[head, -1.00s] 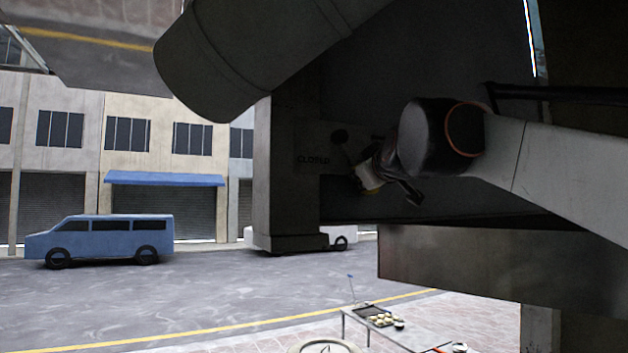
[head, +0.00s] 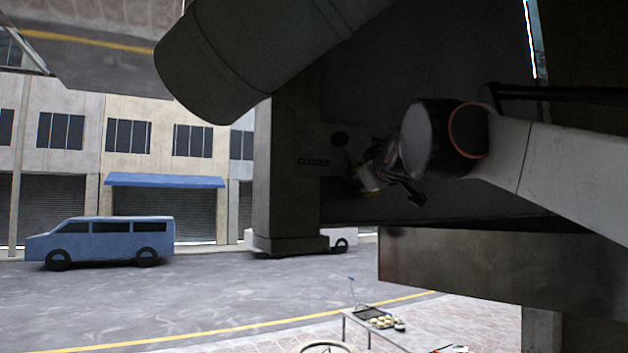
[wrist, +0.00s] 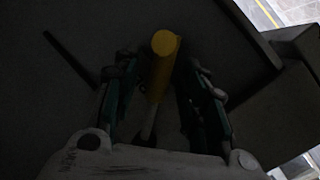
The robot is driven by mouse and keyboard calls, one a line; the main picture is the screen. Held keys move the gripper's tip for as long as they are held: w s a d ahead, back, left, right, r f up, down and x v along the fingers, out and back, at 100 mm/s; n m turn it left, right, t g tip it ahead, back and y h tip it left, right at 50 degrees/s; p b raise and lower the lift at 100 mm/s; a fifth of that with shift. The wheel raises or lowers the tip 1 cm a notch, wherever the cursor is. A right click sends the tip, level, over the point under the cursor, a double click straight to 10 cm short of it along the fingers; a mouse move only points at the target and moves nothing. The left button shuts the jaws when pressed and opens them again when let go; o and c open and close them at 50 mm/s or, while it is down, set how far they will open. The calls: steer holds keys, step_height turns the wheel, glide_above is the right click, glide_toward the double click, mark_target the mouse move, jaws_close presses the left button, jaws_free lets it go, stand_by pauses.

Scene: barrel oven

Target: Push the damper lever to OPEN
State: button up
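The damper lever shows in the wrist view as a yellow round-ended handle (wrist: 164,50) on a paler stem. It stands between the two green-sided fingers of my gripper (wrist: 160,85), with dark gaps seeming to show on both sides. My gripper looks open around the handle; contact is hard to judge in this dark view. There the lever is mostly hidden behind my gripper. No OPEN label is visible.
A dark oven post (head: 285,215) stands left of my gripper, and a metal panel (head: 480,262) lies below. A dark rod (head: 560,94) runs at the upper right. A low table with a tray (head: 375,315) stands far below. The street with a blue van (head: 105,240) lies beyond.

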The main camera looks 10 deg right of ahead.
steer(key=s, duration=1.1)
steer(key=shift+s+a+r, duration=0.2)
steer(key=shift+s+r, duration=0.1)
steer(key=shift+r, duration=0.05)
steer(key=s+a+f+m+g+b, duration=0.15)
steer(key=f+b, duration=0.45)
steer(key=f, duration=0.8)
steer(key=s+a+f+g+y+b, duration=0.1)
steer(key=s+f+g+b, duration=0.15)
steer(key=f+b, duration=0.75)
steer(key=s+a+f+m+g+b, duration=0.1)
steer(key=s+f, duration=0.1)
steer(key=f, duration=1.7)
steer(key=s+f+m+g+b, duration=0.1)
steer(key=s+f+b, duration=0.4)
steer(key=f, duration=1)
steer(key=s+f+m+g+b, duration=0.1)
steer(key=s+f+b, duration=0.5)
steer(key=f, duration=0.9)
steer(key=s+f+m+g+b, duration=0.1)
steer(key=s+f+g+b, duration=0.2)
steer(key=f, duration=1.2)
steer(key=s+b, duration=0.3)
steer(key=shift+d+f, duration=0.25)
steer(key=shift+d, duration=0.05)
